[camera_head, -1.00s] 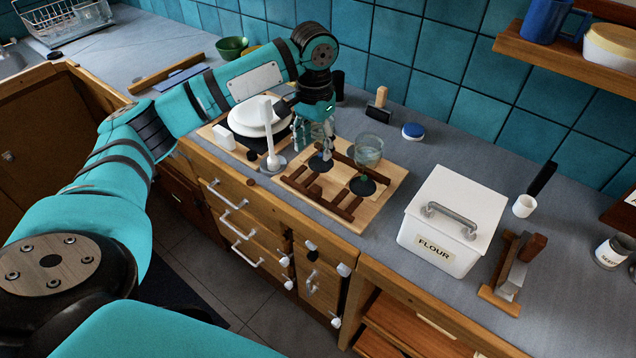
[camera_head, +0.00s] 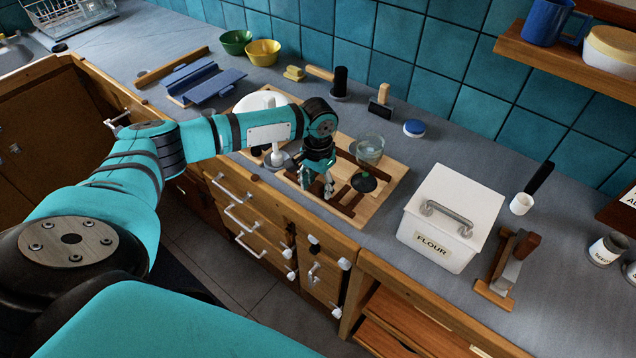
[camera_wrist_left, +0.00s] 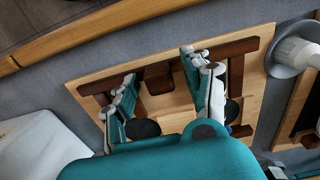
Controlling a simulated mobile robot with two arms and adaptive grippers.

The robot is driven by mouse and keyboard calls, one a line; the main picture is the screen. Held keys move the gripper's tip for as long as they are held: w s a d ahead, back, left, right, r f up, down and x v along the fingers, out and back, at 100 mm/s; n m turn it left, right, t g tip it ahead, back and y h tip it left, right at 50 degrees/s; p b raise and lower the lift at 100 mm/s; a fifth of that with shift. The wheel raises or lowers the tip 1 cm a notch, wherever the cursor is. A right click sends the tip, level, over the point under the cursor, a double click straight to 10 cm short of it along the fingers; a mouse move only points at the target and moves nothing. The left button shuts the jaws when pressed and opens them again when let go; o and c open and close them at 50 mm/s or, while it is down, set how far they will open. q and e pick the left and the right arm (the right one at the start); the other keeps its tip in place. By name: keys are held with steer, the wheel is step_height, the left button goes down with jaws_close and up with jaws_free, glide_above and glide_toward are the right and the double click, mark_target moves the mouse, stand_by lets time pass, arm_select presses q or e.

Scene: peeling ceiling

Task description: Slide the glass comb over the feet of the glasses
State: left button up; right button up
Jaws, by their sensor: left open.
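The dark brown wooden comb (camera_head: 349,205) lies on a pale wooden board (camera_head: 385,208). A clear glass (camera_head: 369,150) stands at the board's back, with a round dark foot (camera_head: 363,183) showing in front of it. Another glass's position is hidden behind my arm. My left gripper (camera_head: 318,190) is open, low over the board's front left part. In the left wrist view its fingers (camera_wrist_left: 158,75) lie either side of a short brown block (camera_wrist_left: 158,79) on the comb's bar. I cannot tell whether they touch it. Dark round feet (camera_wrist_left: 143,128) show near the fingers. My right gripper is out of view.
A white flour box (camera_head: 452,218) stands to the right of the board. A white plate (camera_head: 262,101) and a white upright holder on a round base (camera_head: 277,160) are to the left. A blue-lidded jar (camera_head: 413,128) is behind. The counter's front edge is close.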

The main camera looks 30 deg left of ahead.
arm_select(q)
jaws_close()
stand_by(0.3)
steer(key=shift+w+d+b, duration=0.2)
steer(key=shift+w+b, duration=0.2)
steer(key=shift+w, duration=1.5)
jaws_free()
step_height(320, 180, up, 12)
